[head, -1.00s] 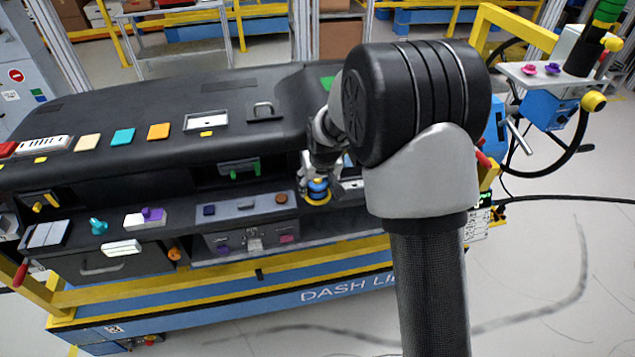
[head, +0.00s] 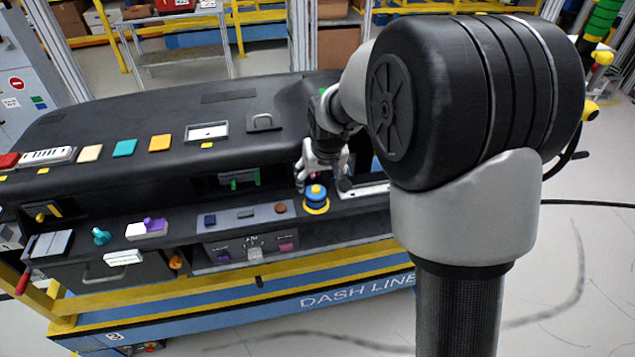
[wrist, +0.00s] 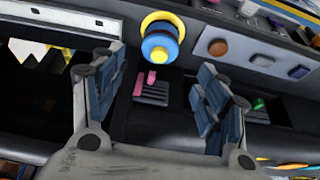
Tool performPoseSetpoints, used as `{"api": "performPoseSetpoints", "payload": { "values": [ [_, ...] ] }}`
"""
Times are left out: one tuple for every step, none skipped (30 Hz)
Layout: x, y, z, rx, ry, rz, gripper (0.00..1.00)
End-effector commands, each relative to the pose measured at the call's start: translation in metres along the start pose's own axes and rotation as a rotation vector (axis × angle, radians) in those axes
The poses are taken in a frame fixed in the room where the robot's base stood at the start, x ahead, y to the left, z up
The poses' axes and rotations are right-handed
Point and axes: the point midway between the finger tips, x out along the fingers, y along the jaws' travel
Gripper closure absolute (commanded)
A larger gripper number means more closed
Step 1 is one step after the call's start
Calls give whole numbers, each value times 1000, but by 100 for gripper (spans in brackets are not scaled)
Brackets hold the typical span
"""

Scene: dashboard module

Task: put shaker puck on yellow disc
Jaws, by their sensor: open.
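The shaker puck (head: 315,194) is blue with a yellow knob on top. It stands on the yellow disc (head: 317,209) on the dashboard's lower ledge, and the disc's rim shows around its base. In the wrist view the puck (wrist: 159,46) sits beyond the fingertips, with the yellow disc (wrist: 147,22) curving around it. My gripper (head: 322,172) is open and empty, just behind and above the puck in the head view. In the wrist view its two fingers (wrist: 163,88) are spread wide and apart from the puck.
Left of the disc is a grey panel (head: 240,223) with a blue square, a grey bar and a brown round button (head: 281,208). A pale tray (head: 362,191) lies to the right. The dashboard's upper overhang (head: 235,135) rises behind the ledge.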

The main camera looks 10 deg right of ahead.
Motion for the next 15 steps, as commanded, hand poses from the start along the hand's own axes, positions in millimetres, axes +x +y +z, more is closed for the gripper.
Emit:
{"api": "performPoseSetpoints", "payload": {
  "values": [
    [-9, 0, -1, 0, 1, 0, 33],
    [-13, 0, -1, 0, 2, 0, 33],
    [-17, 0, -1, 0, 2, 0, 33],
    [-19, 0, -1, 0, 1, 0, 33],
    [-21, 0, 0, 0, 0, 0, 33],
    [-25, 0, 1, 0, 0, 0, 33],
    [-29, 0, 2, 0, 1, 0, 33],
    [-34, 0, 3, 0, 2, 0, 33],
    [-44, 0, 6, 0, 5, 0, 33],
    [-53, 0, 10, 0, 6, 0, 33],
    [-64, 0, 15, 0, 8, 0, 33],
    [-80, 0, 23, 0, 11, 0, 33],
    [-94, 0, 31, 0, 12, 0, 33],
    [-107, 0, 40, 0, 13, 1, 33],
    [-126, 0, 54, 0, 14, 1, 33]
  ]
}}
